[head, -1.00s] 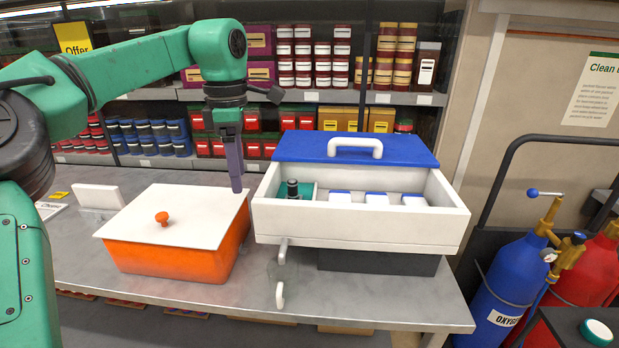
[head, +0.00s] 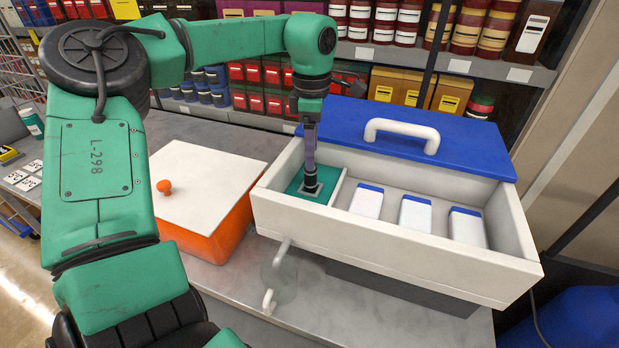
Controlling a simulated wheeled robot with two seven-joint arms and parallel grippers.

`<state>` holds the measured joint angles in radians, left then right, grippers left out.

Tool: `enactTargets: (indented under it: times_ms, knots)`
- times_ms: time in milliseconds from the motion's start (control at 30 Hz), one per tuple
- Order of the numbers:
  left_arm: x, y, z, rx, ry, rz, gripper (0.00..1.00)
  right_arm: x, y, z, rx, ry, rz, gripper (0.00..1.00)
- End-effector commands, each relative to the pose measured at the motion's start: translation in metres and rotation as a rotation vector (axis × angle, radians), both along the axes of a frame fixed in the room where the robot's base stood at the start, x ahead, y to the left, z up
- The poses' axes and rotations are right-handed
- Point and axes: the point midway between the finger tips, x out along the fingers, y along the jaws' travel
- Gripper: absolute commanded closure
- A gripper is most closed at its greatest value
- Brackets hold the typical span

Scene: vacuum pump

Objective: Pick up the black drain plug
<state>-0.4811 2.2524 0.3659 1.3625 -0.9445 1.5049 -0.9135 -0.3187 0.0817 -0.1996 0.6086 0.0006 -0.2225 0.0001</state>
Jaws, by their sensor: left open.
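The black drain plug (head: 310,182) stands in the small green-lined compartment (head: 335,186) at the left end of the white open case (head: 400,250). A grey square plate (head: 318,192) shows around its foot. My left gripper (head: 310,170) points straight down into this compartment, with its fingertips at the plug. The fingers hide most of the plug, and I cannot tell whether they touch it. The jaws are open. My right gripper is out of view.
Several white packs with blue tops (head: 415,212) lie in the larger compartment. The blue lid with a white handle (head: 402,132) is behind. An orange box with a white cover (head: 212,180) stands to the left. A glass piece (head: 279,275) hangs at the case's front.

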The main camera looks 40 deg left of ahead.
Motion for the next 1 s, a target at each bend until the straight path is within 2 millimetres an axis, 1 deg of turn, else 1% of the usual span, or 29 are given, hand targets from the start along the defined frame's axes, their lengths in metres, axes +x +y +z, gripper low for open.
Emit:
enactTargets:
  times_ms: [67, 167, 233, 300, 400, 567, 667, 700, 767, 1000]
  knots:
    - [-0.001, 0.000, -0.006, -0.003, 0.002, 0.000, 0.29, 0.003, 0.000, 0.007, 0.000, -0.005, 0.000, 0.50]
    - [-0.005, 0.003, -0.020, -0.004, 0.004, 0.000, 0.29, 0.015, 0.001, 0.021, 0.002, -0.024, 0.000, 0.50]
    - [-0.007, 0.005, -0.032, -0.004, 0.004, 0.000, 0.29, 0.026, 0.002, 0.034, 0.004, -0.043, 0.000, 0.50]
    - [-0.006, 0.005, -0.048, -0.003, 0.004, 0.000, 0.29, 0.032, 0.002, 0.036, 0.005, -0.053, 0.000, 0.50]
    - [-0.006, 0.005, -0.057, 0.000, 0.000, 0.000, 0.29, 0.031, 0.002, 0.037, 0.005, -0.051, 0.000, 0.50]
    - [-0.005, 0.005, -0.059, 0.001, -0.001, 0.000, 0.29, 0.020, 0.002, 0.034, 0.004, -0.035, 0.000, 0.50]
    - [-0.005, 0.005, -0.059, 0.001, -0.001, 0.000, 0.63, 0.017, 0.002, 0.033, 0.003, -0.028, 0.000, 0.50]
    - [-0.005, 0.005, -0.059, 0.001, -0.001, 0.000, 0.78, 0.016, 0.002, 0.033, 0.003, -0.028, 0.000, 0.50]
    - [-0.005, 0.005, -0.059, 0.001, -0.001, 0.000, 1.00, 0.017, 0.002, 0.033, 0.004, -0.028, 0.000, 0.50]
    - [-0.005, 0.005, -0.058, 0.000, -0.001, 0.000, 1.00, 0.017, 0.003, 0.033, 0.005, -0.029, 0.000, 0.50]
